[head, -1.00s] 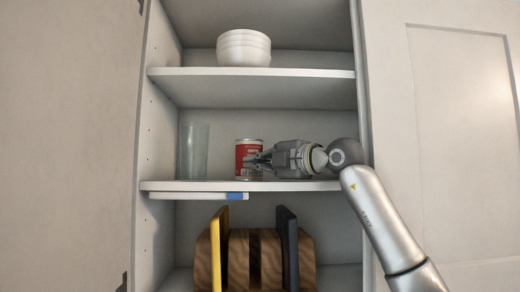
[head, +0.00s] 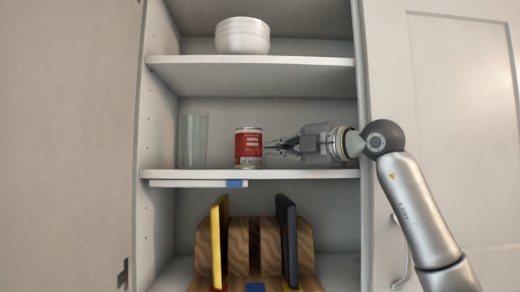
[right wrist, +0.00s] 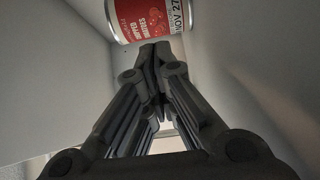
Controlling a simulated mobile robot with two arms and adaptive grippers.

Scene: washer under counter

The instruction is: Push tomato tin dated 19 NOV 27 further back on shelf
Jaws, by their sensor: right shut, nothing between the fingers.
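The red and white tomato tin (head: 249,147) stands upright on the middle shelf, near its front edge. It also shows at the top of the right wrist view (right wrist: 152,17), where the printed date ends in "NOV 27"; the day is cut off. My right gripper (head: 271,147) is shut and empty, lying level just to the right of the tin with its fingertips pointing at it. In the right wrist view the shut fingertips (right wrist: 154,48) are close to the tin's lower end. I cannot tell whether they touch it. My left gripper is not in view.
A clear glass (head: 193,140) stands left of the tin on the middle shelf (head: 310,174). White bowls (head: 242,36) sit on the shelf above. A wooden rack (head: 254,240) holding a yellow and a dark board stands below. The cupboard's right side wall is close to my arm.

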